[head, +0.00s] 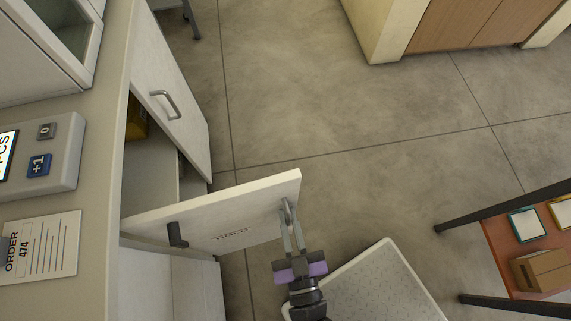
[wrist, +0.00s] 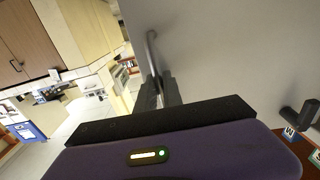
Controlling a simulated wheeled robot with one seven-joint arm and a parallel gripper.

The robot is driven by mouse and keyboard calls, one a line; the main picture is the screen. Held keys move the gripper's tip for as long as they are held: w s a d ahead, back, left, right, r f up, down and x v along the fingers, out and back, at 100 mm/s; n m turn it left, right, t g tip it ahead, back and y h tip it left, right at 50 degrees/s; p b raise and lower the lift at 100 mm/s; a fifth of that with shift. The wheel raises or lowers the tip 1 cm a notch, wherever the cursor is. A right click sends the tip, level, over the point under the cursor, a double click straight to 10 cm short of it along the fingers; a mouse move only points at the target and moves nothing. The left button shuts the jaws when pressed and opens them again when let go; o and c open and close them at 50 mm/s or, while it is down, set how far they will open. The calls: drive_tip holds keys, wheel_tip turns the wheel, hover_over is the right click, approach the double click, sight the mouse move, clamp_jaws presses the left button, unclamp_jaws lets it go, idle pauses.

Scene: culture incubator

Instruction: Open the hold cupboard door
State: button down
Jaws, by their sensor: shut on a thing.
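The cupboard door (head: 220,215) is a pale panel that stands swung out from the counter front, with dark lettering too small to read. A dark latch-like piece (head: 176,236) is on its face near the hinge end. My gripper (head: 288,212) is shut on the grey bar handle near the door's free end. In the wrist view my gripper (wrist: 161,90) has its dark fingers on the handle (wrist: 152,48), beside the pale door face (wrist: 235,55). The cupboard's inside (head: 150,180) shows behind the door.
A second pale door (head: 170,90) with a grey handle stands out farther along the counter (head: 102,130). A yellow box (head: 136,118) sits inside, near it. A rack with an orange-brown shelf (head: 505,262) stands at right. Open floor (head: 350,130) lies beyond the door.

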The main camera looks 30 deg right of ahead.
drive_tip(key=shift+s+a+f, duration=0.15)
drive_tip(key=shift+s, duration=0.15)
drive_tip(key=c, duration=1.5)
unclamp_jaws()
drive_tip(key=shift+v, duration=3.9)
